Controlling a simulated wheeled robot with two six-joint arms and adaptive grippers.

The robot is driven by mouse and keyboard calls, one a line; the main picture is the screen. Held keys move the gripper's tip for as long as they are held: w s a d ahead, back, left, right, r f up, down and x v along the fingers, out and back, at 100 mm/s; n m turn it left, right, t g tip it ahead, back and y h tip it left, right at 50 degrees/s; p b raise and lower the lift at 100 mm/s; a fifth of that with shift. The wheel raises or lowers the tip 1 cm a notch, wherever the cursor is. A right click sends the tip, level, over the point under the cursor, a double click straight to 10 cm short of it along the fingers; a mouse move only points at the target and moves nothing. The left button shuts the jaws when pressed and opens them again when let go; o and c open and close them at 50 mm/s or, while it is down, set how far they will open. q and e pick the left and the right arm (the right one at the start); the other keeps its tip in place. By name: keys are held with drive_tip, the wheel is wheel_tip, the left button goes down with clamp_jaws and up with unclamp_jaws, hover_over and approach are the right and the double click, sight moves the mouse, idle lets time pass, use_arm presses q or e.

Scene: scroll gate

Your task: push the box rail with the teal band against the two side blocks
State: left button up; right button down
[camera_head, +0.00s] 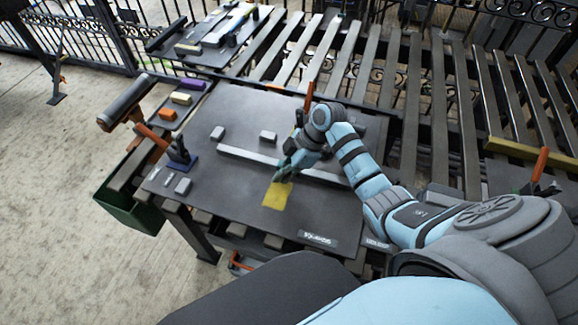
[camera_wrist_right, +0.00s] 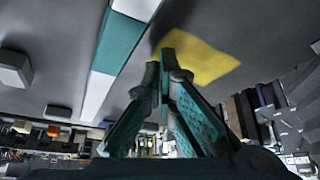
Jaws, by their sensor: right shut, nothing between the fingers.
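The box rail (camera_head: 238,154) is a long pale bar lying across the dark table; my right arm covers part of it. Its teal band (camera_wrist_right: 118,45) shows in the right wrist view, between white stretches. Two grey side blocks (camera_head: 217,133) (camera_head: 268,137) sit on the far side of the rail, with a gap between them and it. They also show at the left of the wrist view (camera_wrist_right: 14,71) (camera_wrist_right: 57,113). My right gripper (camera_head: 279,179) is shut and empty, pointing down on the near side of the rail, at the edge of the yellow patch (camera_wrist_right: 205,58). My left gripper is not in view.
Small grey blocks (camera_head: 183,186) and a blue-based stand (camera_head: 181,158) are at the table's left. An orange post (camera_head: 308,97) stands behind my right wrist. The front of the table is mostly clear.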

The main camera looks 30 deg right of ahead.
idle(0.6)
drive_tip(key=shift+w+d+b, duration=0.2)
drive_tip(key=shift+d+b, duration=0.05)
drive_tip(key=shift+b, duration=0.1)
drive_tip(key=shift+w+d+b, duration=1.45)
drive_tip(key=shift+d+b, duration=0.15)
drive_tip(key=shift+d, duration=0.05)
drive_tip(key=shift+w+d+b, duration=1.15)
drive_tip(key=shift+d+b, duration=0.1)
drive_tip(key=shift+b, duration=0.5)
drive_tip(key=shift+r, duration=0.1)
drive_tip(key=shift+s, duration=0.1)
